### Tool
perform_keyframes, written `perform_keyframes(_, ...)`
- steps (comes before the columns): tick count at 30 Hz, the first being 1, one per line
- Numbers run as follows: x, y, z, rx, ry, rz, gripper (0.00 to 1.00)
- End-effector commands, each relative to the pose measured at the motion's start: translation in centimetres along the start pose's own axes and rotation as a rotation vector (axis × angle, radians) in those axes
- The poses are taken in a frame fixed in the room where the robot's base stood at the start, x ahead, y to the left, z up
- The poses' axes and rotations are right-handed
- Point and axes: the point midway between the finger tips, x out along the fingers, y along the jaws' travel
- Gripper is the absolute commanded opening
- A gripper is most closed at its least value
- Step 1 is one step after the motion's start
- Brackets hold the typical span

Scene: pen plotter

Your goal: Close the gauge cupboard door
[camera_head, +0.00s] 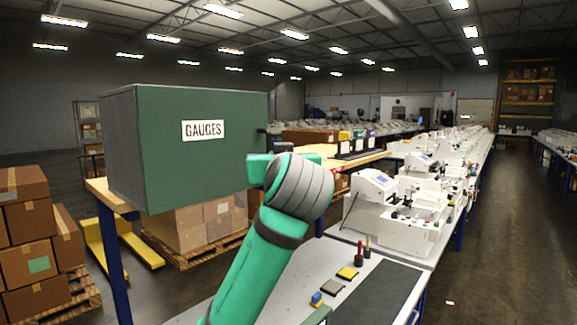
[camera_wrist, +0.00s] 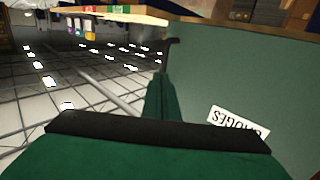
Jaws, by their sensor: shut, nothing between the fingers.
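The gauge cupboard (camera_head: 118,150) is a box with a grey side, standing on a wooden-topped bench at the left in the head view. Its green door (camera_head: 190,165) bears a white GAUGES label (camera_head: 203,130) and faces me. The door looks flush along its left edge; I cannot tell whether a small gap remains at the right edge. A dark handle (camera_head: 264,131) is near that edge. In the wrist view the door (camera_wrist: 245,80) fills the right side, label upside down.
Stacked cartons (camera_head: 30,235) stand on a pallet at the left. A grey bench (camera_head: 335,262) with small blocks is in front. White machines (camera_head: 415,215) line the benches at the right.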

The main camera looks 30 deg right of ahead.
Motion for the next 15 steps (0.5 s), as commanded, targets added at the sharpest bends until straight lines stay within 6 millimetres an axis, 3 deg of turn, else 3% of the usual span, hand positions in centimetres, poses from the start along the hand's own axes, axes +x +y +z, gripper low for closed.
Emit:
perform_keyframes(6, -4.8, 0.7, 0.0, 0.001, 0.004, 0.005, 0.0)
perform_keyframes(15, -8.8, 1.2, 0.0, 0.002, 0.001, 0.004, 0.0)
